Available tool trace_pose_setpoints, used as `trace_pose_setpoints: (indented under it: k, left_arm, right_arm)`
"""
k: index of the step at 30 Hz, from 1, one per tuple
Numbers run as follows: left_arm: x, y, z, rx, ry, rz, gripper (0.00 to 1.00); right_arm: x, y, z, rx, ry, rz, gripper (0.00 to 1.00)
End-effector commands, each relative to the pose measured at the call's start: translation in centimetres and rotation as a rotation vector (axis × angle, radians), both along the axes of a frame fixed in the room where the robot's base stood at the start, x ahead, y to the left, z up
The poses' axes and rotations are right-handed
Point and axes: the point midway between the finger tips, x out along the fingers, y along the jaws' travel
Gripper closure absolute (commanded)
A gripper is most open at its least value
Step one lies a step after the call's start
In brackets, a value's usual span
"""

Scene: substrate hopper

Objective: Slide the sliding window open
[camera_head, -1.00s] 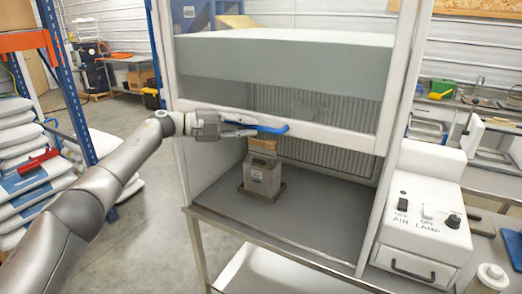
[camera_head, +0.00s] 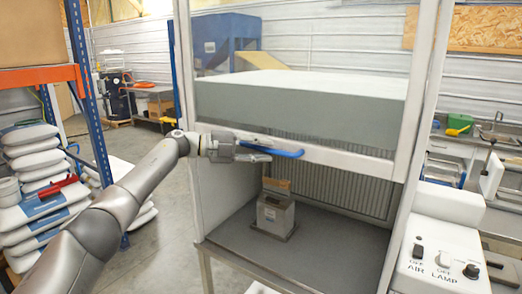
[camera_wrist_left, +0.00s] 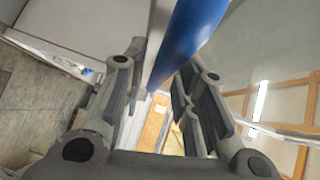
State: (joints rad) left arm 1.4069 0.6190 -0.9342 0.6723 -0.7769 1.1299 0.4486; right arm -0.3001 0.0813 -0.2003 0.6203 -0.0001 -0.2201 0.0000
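The sliding window (camera_head: 300,118) is a clear pane in a white frame on the front of a cabinet. Its white bottom rail (camera_head: 345,161) hangs above the cabinet floor, leaving an opening below. A blue handle (camera_head: 277,147) runs along this rail. My left gripper (camera_head: 258,151) is at the left part of the handle. In the left wrist view, its two fingers stand apart, with the blue handle (camera_wrist_left: 190,38) running between and beyond them. I cannot tell whether either finger touches it. My right gripper is in neither view.
Inside the cabinet, a small metal container (camera_head: 275,213) stands on the grey floor (camera_head: 330,250). A white control box (camera_head: 437,257) with switches and a knob is at the right. Stacked white bags (camera_head: 38,175) sit on a rack at the left.

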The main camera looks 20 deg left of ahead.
Motion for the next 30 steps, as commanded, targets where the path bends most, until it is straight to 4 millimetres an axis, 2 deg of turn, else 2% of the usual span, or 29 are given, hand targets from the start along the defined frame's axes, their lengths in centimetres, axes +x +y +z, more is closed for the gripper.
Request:
trace_pose_setpoints:
  k: [9,13,17,24,30]
  left_arm:
    - [0.0,0.1,-0.1,0.001,0.000,0.001,0.65]
    - [-0.4,0.8,0.0,0.001,0.000,0.002,0.65]
    - [-1.5,2.6,0.4,0.002,0.000,0.003,0.65]
    - [-4.1,7.0,1.0,0.001,0.000,0.003,0.65]
    - [-5.6,9.4,1.5,0.001,0.000,0.001,0.65]
  right_arm:
    - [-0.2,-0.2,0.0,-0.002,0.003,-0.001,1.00]
    - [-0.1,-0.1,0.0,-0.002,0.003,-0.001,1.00]
    - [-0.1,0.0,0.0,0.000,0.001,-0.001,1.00]
    - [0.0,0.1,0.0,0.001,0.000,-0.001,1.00]
    - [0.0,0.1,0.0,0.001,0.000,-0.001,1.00]
